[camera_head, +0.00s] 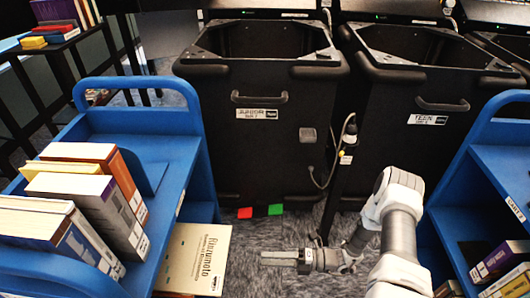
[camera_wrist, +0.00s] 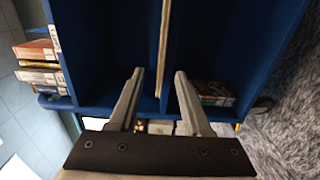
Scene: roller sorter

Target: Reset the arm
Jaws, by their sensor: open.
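My gripper (camera_head: 280,257) is low over the grey carpet in the head view, at the end of my white and grey arm, pointing left towards the blue book cart (camera_head: 170,125). In the wrist view my gripper (camera_wrist: 159,76) has its two fingers apart. A thin pale upright edge (camera_wrist: 163,45) shows beyond and between the fingertips; I cannot tell its distance. It looks like the edge of the cream book (camera_head: 195,260) with large lettering, which stands at the left cart's lower level. No object is visibly held.
Two black bins, one labelled JUNIOR (camera_head: 260,120) and one TEEN (camera_head: 430,110), stand behind. A second blue cart (camera_head: 495,125) with books is at right, close to my arm. Carpet (camera_head: 270,235) is open between the carts.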

